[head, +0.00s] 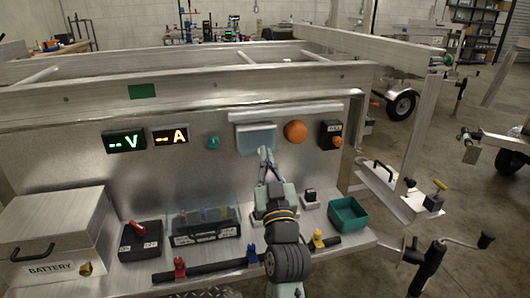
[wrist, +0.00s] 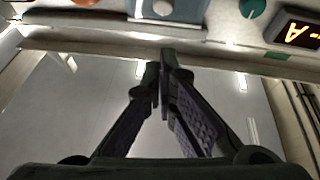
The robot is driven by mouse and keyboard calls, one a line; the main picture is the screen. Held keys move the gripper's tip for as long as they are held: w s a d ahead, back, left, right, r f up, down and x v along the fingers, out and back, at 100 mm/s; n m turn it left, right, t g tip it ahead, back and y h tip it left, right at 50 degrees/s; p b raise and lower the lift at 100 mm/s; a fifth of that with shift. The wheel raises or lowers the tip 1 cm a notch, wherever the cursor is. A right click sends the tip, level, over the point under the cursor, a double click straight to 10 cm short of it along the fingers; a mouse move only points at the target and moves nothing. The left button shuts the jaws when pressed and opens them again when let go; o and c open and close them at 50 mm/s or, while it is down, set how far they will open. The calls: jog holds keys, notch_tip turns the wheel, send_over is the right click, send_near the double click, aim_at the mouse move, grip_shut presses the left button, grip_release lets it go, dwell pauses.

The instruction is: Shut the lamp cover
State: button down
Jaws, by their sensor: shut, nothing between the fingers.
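The lamp cover (head: 256,139) is a pale blue, see-through box on the upright metal panel, between a teal knob and an orange dome. A lighter strip runs along its top edge; I cannot tell how far its lid stands open. My gripper (head: 266,153) is shut and empty, fingers pointing up at the cover's lower edge; I cannot tell whether they touch it. In the wrist view, which is turned over, the closed fingertips (wrist: 164,62) are below the blue-grey cover (wrist: 188,10), part of which is cut off by the frame's top edge.
The teal knob (head: 213,142) and two lit displays (head: 170,136) are left of the cover. The orange dome (head: 295,131) and a switch box (head: 331,135) are right. Below are a battery box (head: 55,225), a fuse block (head: 205,228) and a green tray (head: 348,214).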

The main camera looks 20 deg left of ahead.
aim_at(260, 142)
jog(key=shift+w+a+f+p, duration=0.1)
jog(key=shift+w+a+f, duration=0.2)
jog(key=shift+w, duration=0.3)
jog(key=shift+w+a+f+p, duration=0.1)
jog(key=shift+w+a+f, duration=0.15)
jog(key=shift+w, duration=0.3)
jog(key=shift+w+a+f+p, duration=0.1)
jog(key=shift+w+a+f, duration=0.15)
jog(key=shift+w, duration=0.35)
jog(key=f+t+b, duration=0.1)
jog(key=b, duration=0.3)
jog(key=w+a+f+t+b, duration=0.1)
jog(key=b, duration=0.4)
jog(key=w+f+t+y+b, duration=0.1)
jog(key=b, duration=0.4)
jog(key=shift+a+f+m, duration=0.15)
jog(key=shift+a+m, duration=0.05)
jog(key=shift+m, duration=0.1)
